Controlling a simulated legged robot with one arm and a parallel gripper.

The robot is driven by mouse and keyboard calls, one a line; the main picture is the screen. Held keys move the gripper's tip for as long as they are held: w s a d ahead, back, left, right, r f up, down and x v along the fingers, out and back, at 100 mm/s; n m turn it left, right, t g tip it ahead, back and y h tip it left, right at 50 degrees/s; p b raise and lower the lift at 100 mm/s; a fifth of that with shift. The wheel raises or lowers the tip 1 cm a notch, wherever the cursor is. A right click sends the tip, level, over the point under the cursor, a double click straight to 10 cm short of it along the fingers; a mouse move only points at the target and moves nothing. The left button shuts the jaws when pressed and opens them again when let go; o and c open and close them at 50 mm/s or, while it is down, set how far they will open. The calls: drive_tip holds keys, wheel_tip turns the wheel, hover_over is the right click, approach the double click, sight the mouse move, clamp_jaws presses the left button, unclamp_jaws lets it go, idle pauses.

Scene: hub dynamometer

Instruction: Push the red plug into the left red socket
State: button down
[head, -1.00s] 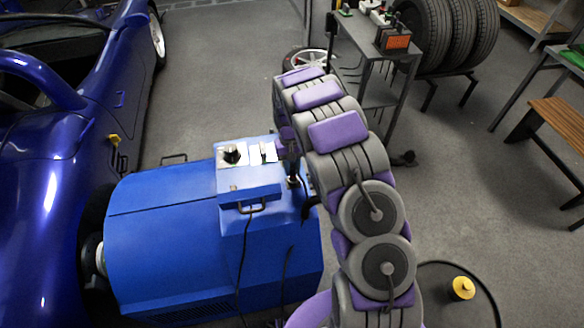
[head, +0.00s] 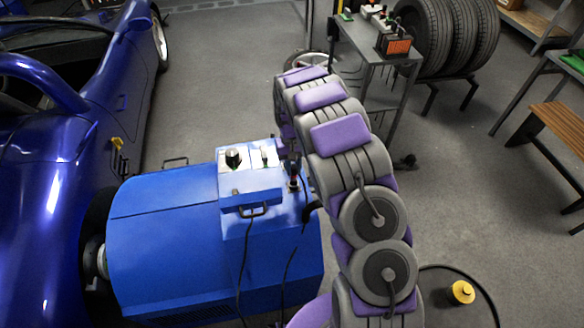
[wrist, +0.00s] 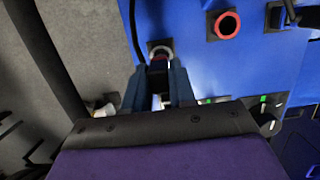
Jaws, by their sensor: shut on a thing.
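In the wrist view my gripper (wrist: 160,78) has its two blue-grey fingers closed on the red plug (wrist: 159,66), of which only a small dark and reddish part shows between the tips. Just past the fingertips is a socket (wrist: 161,51) with a pale ring on a dark square plate, on the blue housing. The plug is in line with this socket; I cannot tell how far it is in. A second socket (wrist: 228,25) with a bright red ring lies to the right, empty. In the head view the gripper is mostly hidden by my arm near the housing's corner.
The blue dynamometer housing (head: 165,240) stands beside a blue car (head: 45,190). A control panel (head: 248,158) sits on its top. A dark cable (wrist: 133,28) runs close left of the fingers.

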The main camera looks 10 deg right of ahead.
drive_tip(key=s+a+p, duration=0.1)
drive_tip(key=s+a, duration=0.2)
drive_tip(key=a, duration=0.7)
drive_tip(key=shift+a+p, duration=0.15)
drive_tip(key=shift+p, duration=0.15)
idle(1.0)
drive_tip(key=shift+f, duration=0.15)
drive_tip(key=shift+f, duration=0.3)
drive_tip(key=shift+f, duration=0.55)
idle(0.6)
drive_tip(key=shift+f, duration=0.35)
drive_tip(key=shift+f, duration=0.35)
drive_tip(key=shift+f, duration=0.25)
